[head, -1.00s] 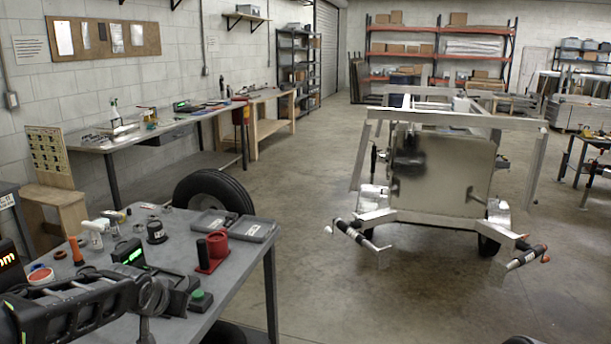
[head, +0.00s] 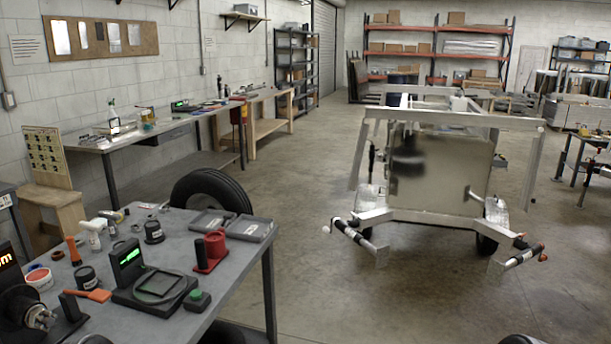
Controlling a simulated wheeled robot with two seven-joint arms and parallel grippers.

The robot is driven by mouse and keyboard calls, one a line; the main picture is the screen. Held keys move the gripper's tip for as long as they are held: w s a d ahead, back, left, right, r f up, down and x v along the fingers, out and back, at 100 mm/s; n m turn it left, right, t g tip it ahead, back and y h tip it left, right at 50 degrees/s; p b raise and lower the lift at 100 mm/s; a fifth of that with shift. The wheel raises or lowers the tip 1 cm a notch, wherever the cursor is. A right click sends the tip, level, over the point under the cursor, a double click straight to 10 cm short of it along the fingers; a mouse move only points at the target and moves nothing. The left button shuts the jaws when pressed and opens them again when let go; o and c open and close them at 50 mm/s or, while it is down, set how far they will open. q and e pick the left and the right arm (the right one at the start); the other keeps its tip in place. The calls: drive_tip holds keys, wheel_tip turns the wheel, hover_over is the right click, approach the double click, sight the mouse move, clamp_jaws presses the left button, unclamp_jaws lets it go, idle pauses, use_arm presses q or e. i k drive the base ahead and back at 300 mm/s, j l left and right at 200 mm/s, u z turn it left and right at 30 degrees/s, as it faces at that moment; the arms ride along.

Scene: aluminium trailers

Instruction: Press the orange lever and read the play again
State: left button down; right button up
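The orange lever (head: 98,295) lies low on the grey table at the lower left. Its inner end meets a small black block (head: 72,306). Beside it is a black hub with bright metal studs (head: 38,318). A black display with orange-red characters (head: 7,262) is cut by the left edge; only a piece like "mm" shows, and the number is out of view. Neither of my grippers is in view, and nothing touches the lever.
A black scale-like device with a green display (head: 128,256) stands right of the lever, near a green button (head: 197,296). A red holder (head: 215,246), grey trays (head: 249,229), spray bottle (head: 94,234) and orange-handled tool (head: 73,250) crowd the table. Open floor separates it from the trailer (head: 440,175).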

sight(98, 295)
drive_tip(key=l+u, duration=0.1)
drive_tip(key=u, duration=0.35)
drive_tip(key=l+u, duration=0.15)
drive_tip(key=u, duration=0.25)
drive_tip(key=i+l+u, duration=0.1)
drive_tip(key=u, duration=0.35)
drive_tip(key=l+u, duration=0.15)
drive_tip(key=u, duration=0.25)
